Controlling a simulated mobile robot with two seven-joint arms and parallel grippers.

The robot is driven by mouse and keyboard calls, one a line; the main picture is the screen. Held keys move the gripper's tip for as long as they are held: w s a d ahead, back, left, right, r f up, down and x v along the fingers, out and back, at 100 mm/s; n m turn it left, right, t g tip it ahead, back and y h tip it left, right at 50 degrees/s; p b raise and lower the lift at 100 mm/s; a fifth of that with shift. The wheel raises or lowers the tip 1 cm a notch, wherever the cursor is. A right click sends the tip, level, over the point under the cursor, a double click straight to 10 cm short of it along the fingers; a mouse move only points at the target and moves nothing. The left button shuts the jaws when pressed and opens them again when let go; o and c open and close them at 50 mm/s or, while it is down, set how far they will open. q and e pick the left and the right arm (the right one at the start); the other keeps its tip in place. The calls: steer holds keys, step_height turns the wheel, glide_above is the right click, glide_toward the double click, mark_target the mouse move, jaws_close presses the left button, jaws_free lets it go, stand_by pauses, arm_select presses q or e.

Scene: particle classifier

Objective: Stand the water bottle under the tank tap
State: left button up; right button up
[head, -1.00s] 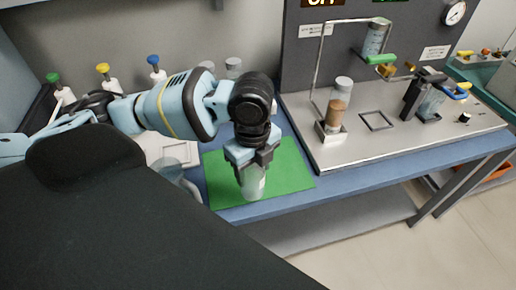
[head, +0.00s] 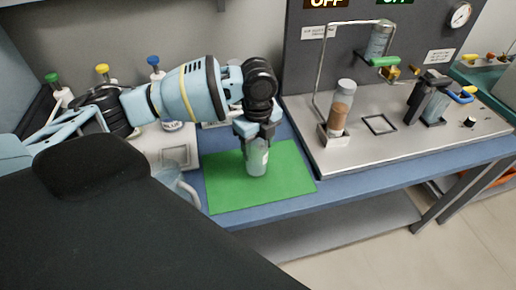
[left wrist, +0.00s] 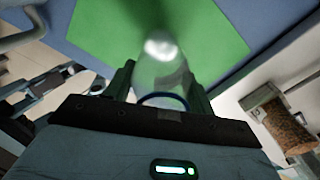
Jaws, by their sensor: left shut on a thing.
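My left gripper (head: 255,133) points down and is shut on the clear water bottle (head: 257,164), which is upright with a pale label on its side. The bottle is over the green mat (head: 228,191); I cannot tell whether it touches it. In the left wrist view the bottle (left wrist: 163,60) is between the fingers, with the green mat behind it. The tank (head: 379,40) is mounted high on the grey panel to the right, with a green handle and brass tap (head: 391,70). A dark square frame (head: 380,124) lies on the metal base below it. My right gripper is not in view.
A column with brown grains (head: 339,112) stands left of the square frame, beside a bent metal pipe (head: 318,75). A black clamp device (head: 428,92) stands to its right. A clear jug (head: 176,183) is left of the mat. Bottles with coloured caps stand at the back left.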

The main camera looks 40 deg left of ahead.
arm_select(q)
steer(key=shift+f, duration=0.8)
steer(key=shift+f, duration=0.15)
steer(key=o, duration=1)
step_height(320, 180, up, 12)
steer(key=shift+r+p, duration=0.15)
steer(key=shift+p, duration=0.4)
